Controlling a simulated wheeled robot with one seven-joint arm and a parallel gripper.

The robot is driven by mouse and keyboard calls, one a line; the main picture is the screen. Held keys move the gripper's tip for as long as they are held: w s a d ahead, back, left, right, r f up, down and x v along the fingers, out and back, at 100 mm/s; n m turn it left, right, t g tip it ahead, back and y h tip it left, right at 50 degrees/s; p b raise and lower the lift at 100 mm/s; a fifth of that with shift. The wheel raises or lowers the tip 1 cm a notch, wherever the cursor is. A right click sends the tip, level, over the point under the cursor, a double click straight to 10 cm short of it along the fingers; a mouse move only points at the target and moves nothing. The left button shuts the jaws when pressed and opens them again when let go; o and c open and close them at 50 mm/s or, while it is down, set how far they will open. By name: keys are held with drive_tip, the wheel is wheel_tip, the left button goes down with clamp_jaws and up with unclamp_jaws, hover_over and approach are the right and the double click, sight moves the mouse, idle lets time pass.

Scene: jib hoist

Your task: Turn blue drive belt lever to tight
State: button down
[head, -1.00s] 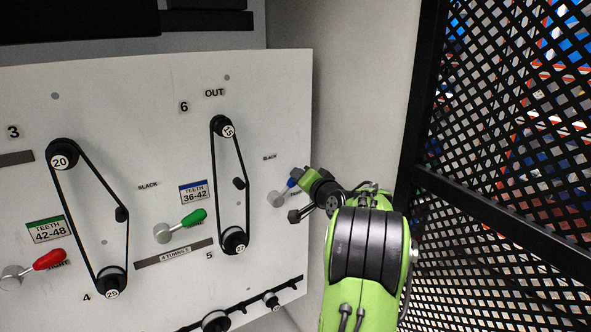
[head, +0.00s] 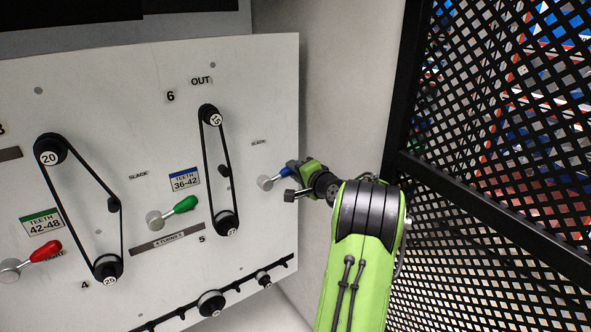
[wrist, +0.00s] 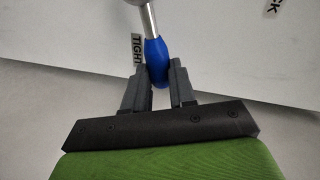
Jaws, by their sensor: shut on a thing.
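The blue lever (head: 285,172) is at the right edge of the white panel, with a grey hub (head: 265,183). It points right and slightly upward. In the wrist view, the blue handle (wrist: 155,52) reaches down from its metal shaft between my fingers. My gripper (head: 297,179) is shut on the handle's end, also in the wrist view (wrist: 161,82). The TIGHT label (wrist: 136,50) is just left of the handle there. The SLACK label (head: 258,142) is above the lever in the head view. My fingers hide part of the handle and panel.
A black belt (head: 205,160) runs over two pulleys left of the lever. A green lever (head: 185,204) and a red lever (head: 46,250) are farther left. A black mesh fence (head: 480,150) stands close to my arm's right. A grey wall (head: 350,70) lies between.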

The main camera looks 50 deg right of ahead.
drive_tip(key=shift+f, duration=0.1)
drive_tip(key=c, duration=0.9)
unclamp_jaws()
drive_tip(key=b+v, duration=0.4)
drive_tip(key=v, duration=1.2)
drive_tip(key=shift+w, duration=0.1)
